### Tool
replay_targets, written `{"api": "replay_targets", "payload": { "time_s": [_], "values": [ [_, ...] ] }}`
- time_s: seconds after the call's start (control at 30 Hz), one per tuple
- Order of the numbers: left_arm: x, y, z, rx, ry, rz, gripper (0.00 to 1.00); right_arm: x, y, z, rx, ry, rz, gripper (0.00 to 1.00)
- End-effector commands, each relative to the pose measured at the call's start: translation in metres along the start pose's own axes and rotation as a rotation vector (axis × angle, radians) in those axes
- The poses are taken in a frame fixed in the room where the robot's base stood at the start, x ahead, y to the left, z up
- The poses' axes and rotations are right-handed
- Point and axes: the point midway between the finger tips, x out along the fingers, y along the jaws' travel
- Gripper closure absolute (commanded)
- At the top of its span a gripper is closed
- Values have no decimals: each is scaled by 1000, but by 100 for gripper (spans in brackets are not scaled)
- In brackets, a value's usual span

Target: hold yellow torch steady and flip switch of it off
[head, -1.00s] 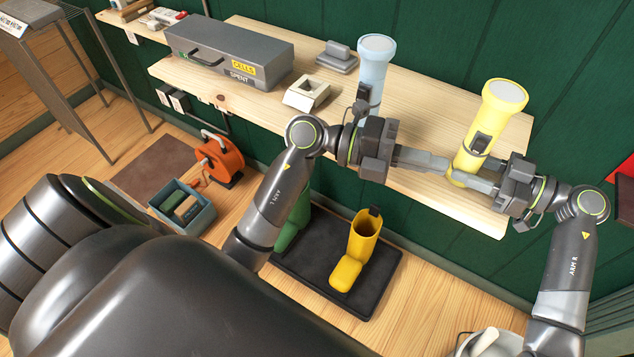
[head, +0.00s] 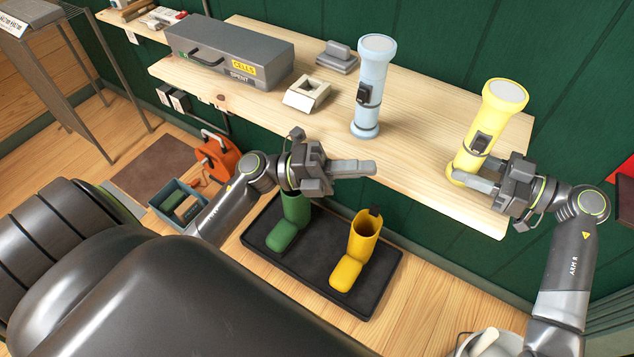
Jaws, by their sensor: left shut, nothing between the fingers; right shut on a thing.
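The yellow torch (head: 503,95) stands upright on the right part of the wooden shelf, lens end up. Its dark switch (head: 481,142) faces the front, and I cannot tell its position. My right gripper (head: 468,176) is shut around the torch's lower body, coming in from the right. My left gripper (head: 371,168) is shut and empty, in front of the shelf's front edge and well to the left of the torch. A light blue torch (head: 370,75) with a dark switch stands upright on the shelf, between the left gripper and the wall.
A grey box (head: 230,50), a small white tray (head: 306,94) and a grey block (head: 337,58) sit on the shelf (head: 420,95). Below, green and yellow boots stand on a black mat (head: 300,268). The shelf between the two torches is clear.

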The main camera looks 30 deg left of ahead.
Motion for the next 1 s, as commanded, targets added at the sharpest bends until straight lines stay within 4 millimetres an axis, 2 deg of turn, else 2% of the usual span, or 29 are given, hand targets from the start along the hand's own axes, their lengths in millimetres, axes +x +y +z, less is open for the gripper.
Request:
{"api": "replay_targets", "payload": {
  "time_s": [0.73,1.0],
  "values": [
    [-77,82,4,272,-264,-7,100,0,0,-1,-2,2,0,71],
    [-100,102,2,359,-336,22,100,0,0,-1,-2,2,0,71]
  ]
}}
